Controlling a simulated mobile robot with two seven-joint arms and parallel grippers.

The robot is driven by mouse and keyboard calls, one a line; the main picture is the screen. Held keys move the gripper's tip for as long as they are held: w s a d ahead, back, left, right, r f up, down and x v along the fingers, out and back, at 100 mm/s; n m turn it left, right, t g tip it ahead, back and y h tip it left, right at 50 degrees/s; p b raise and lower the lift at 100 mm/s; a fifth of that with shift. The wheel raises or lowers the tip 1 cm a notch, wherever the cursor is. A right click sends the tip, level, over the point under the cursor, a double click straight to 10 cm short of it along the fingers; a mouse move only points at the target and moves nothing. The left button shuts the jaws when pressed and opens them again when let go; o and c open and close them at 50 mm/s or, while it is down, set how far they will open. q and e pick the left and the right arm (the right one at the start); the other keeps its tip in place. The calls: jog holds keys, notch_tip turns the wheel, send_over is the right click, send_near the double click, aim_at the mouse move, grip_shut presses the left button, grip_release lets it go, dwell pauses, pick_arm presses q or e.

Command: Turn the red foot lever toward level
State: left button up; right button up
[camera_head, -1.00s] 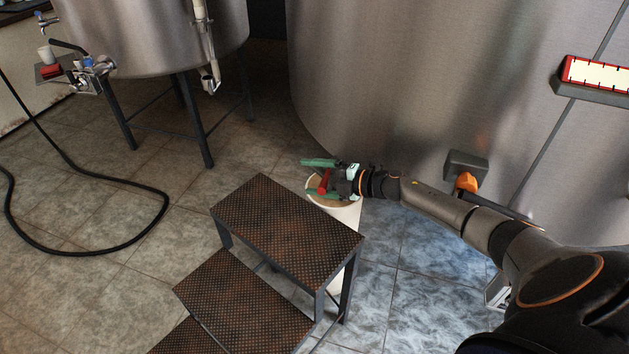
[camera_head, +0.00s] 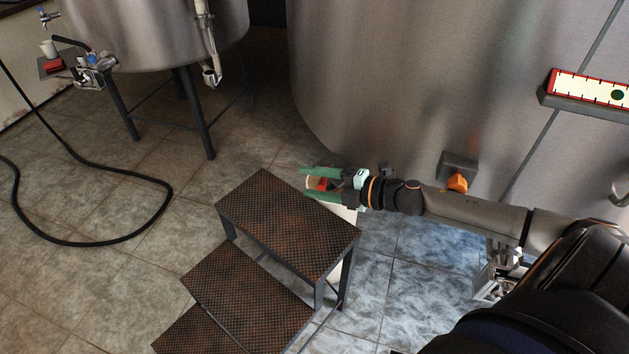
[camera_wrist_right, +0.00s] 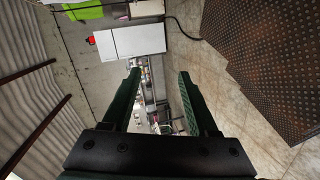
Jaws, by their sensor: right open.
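A small red piece (camera_head: 322,184), which looks like the red foot lever, shows between the fingers of my right gripper (camera_head: 320,183). Its tilt is hard to tell, since the fingers and the gripper body cover part of it. The green fingers are open, pointing left, one beyond the red piece and one on the near side. I cannot tell whether they touch it. In the right wrist view the open fingers (camera_wrist_right: 160,95) frame only distant things, and no lever is clear between them. My left gripper is not in view.
A pale round container (camera_head: 347,213) stands under the gripper. Rusty metal steps (camera_head: 288,218) stand just left and nearer. The large steel tank (camera_head: 400,90) rises behind, with an orange knob (camera_head: 457,183) near my arm. A black hose (camera_head: 90,243) lies on the left floor.

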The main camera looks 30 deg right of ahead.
jog(key=shift+s+a+r, duration=0.3)
jog(key=shift+s+a, duration=0.1)
jog(key=shift+s, duration=0.25)
